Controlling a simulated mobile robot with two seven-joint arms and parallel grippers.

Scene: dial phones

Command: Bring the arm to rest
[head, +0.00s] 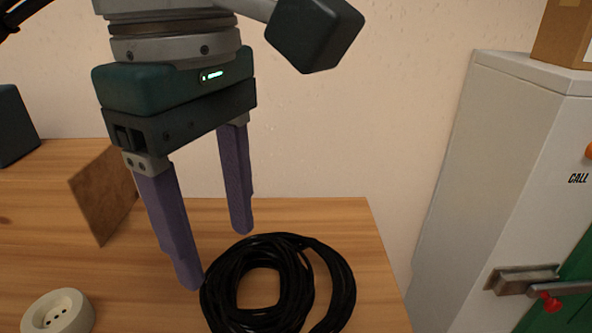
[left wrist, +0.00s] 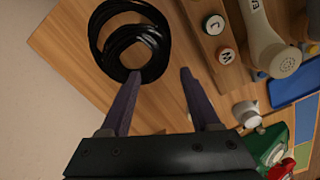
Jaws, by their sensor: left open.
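My left gripper (head: 218,255) is open and empty, with two purple fingers pointing down above the wooden table (head: 330,215). In the head view its fingertips are beside and behind a coil of black cable (head: 335,275) on the table. In the left wrist view the gripper (left wrist: 158,75) shows its two fingers apart, with the cable coil (left wrist: 105,45) beyond the left finger. I cannot tell whether a fingertip touches the coil. My right gripper is not in view.
A round white socket (head: 58,312) and a brown board (head: 105,195) are on the table. A grey cabinet (head: 465,170) stands at the right, with a cardboard box (head: 562,35) on top. The left wrist view shows a pale handset (left wrist: 268,45), lettered buttons (left wrist: 214,25) and a green object (left wrist: 265,145).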

